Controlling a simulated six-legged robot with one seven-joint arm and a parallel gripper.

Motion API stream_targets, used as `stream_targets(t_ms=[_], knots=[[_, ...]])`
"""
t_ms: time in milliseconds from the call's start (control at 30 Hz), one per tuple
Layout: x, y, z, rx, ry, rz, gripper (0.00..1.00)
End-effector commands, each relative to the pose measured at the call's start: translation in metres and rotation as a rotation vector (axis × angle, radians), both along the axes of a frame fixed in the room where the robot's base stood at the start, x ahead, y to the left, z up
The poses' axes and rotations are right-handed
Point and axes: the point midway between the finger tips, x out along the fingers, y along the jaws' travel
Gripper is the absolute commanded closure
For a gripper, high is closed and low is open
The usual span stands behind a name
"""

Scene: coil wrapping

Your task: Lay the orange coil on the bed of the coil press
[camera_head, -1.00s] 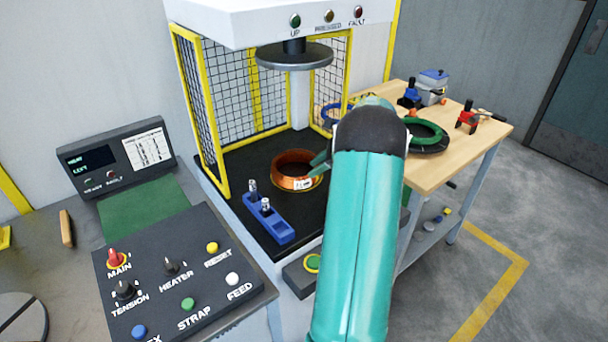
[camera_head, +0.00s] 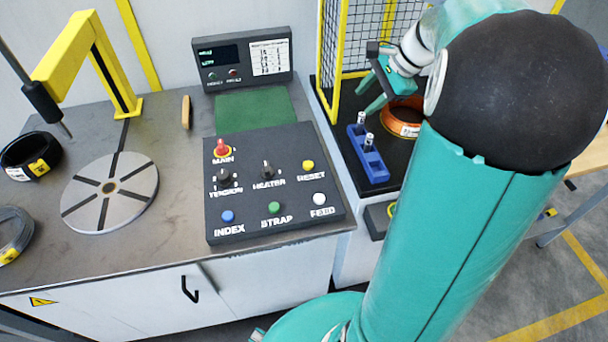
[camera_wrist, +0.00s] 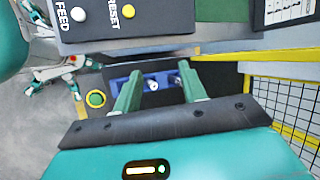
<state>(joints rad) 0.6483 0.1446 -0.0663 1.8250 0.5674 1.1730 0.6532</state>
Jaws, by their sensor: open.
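The orange coil (camera_head: 400,127) lies flat on the black bed (camera_head: 396,160) of the coil press, partly hidden behind my arm in the head view. It has a white label on its front side. My gripper (camera_head: 372,93) is open and empty, above the bed and to the left of the coil, apart from it. In the wrist view my two green fingers (camera_wrist: 160,82) are spread, with the blue block (camera_wrist: 160,84) and its metal pegs seen between and beyond them. The coil does not show in the wrist view.
The blue block (camera_head: 369,158) stands on the bed in front of the coil. A yellow-framed mesh guard (camera_head: 362,40) rises behind. The control panel (camera_head: 270,185) is left of the press. A grey turntable (camera_head: 108,192) and a black coil (camera_head: 30,155) sit on the left bench.

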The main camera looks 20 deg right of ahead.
Motion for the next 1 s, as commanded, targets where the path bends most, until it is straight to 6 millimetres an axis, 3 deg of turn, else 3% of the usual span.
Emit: stream_targets(t_ms=[33,200,400,500,733,1000], knots=[[-0.006,0.03,0.011,-0.062,-0.02,0.095,0.58],[-0.036,0.106,0.028,-0.267,-0.081,0.407,0.58],[-0.085,0.176,0.036,-0.51,-0.173,0.78,0.58],[-0.112,0.203,0.034,-0.635,-0.225,0.963,0.58],[-0.159,0.238,0.023,-0.875,-0.331,1.299,0.58],[-0.17,0.243,0.018,-0.941,-0.356,1.384,0.58]])
